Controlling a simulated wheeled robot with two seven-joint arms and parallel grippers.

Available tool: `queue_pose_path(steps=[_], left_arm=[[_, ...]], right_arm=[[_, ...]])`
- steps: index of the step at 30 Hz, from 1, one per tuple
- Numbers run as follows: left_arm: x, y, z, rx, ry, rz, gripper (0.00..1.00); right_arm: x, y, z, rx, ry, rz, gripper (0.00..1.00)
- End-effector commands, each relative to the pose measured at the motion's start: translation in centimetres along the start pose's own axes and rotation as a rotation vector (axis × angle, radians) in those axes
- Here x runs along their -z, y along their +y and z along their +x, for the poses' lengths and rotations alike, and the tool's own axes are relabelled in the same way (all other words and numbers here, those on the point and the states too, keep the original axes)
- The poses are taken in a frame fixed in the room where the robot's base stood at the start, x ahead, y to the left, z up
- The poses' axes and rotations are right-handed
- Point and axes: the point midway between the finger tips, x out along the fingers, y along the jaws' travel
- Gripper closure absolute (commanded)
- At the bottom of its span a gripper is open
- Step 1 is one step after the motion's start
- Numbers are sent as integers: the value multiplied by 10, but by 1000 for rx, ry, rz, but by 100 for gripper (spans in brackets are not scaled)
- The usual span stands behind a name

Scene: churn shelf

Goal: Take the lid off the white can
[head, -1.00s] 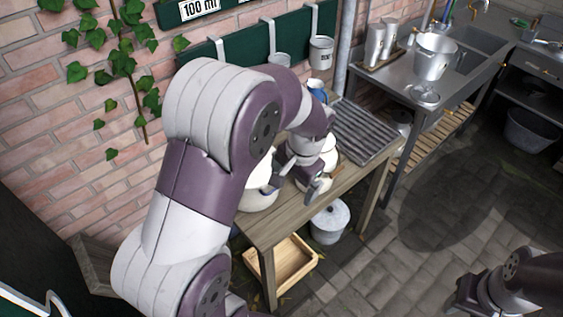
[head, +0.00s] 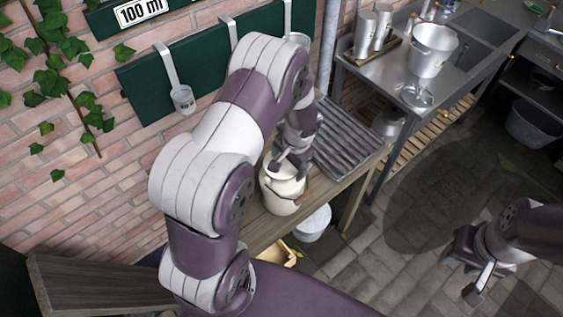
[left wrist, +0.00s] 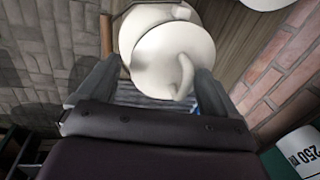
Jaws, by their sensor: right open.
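The white can (head: 283,199) stands on the wooden table, under my left gripper (head: 291,168). The gripper and arm partly cover its top. In the left wrist view, a round white lid (left wrist: 152,76) with a curved white handle (left wrist: 185,75) fills the space ahead. The fingers of my left gripper (left wrist: 150,92) are spread apart on either side of it, and I see no firm grip. Whether the lid sits fully on the can cannot be told. My right gripper (head: 474,273) is open and empty, over the paved floor at the lower right.
A ribbed metal drainer (head: 350,145) lies behind the can on the table. The brick wall (head: 105,190) with a green board (head: 150,85) rises at the left. Another white rounded thing (left wrist: 265,4) shows in the wrist view.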

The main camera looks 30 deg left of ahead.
Motion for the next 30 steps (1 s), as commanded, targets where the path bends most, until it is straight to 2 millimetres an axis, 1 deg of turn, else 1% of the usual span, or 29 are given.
queue_pose_path(steps=[1,2,3,4,23,24,26,30], left_arm=[[0,0,0,0,0,0,26],[0,0,0,0,0,0,36],[0,0,0,0,0,0,49],[0,0,0,0,0,0,55],[0,0,-1,-1,0,0,59],[0,0,-3,0,0,0,66],[1,-2,-8,1,1,-1,66],[1,-6,-28,2,5,-2,66]], right_arm=[[0,0,0,0,0,0,57],[0,0,0,0,0,0,57],[0,0,0,0,0,0,57],[0,0,0,0,0,0,57],[0,0,2,0,0,0,57],[0,0,3,0,0,0,57],[0,0,5,0,0,0,57],[-1,0,12,0,0,0,57]])
